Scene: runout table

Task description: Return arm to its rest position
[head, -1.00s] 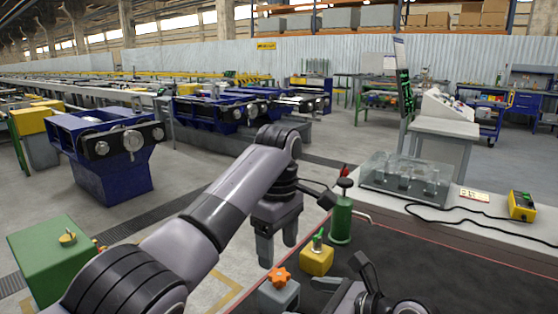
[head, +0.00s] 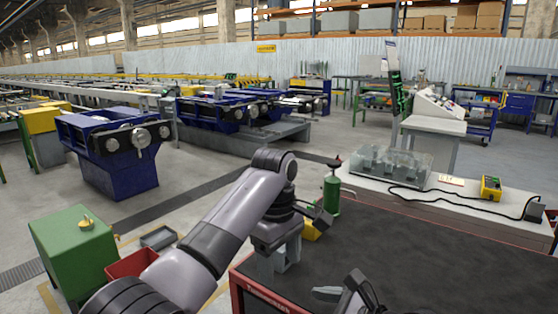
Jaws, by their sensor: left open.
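My left arm reaches in from the lower left of the head view. Its gripper (head: 279,264) points down, with its two fingers apart, over the near left corner of the dark-topped table (head: 430,255). I see nothing held in it. A yellow block (head: 312,231) on the table is partly hidden behind the gripper. A green cylinder (head: 332,192) with a dark top stands beyond it.
A green cabinet (head: 72,252), a red bin (head: 132,264) and a grey bin (head: 159,238) stand on the floor at left. A clear-covered fixture (head: 390,165) and a yellow control box (head: 491,188) sit on the white ledge. The table's middle is clear.

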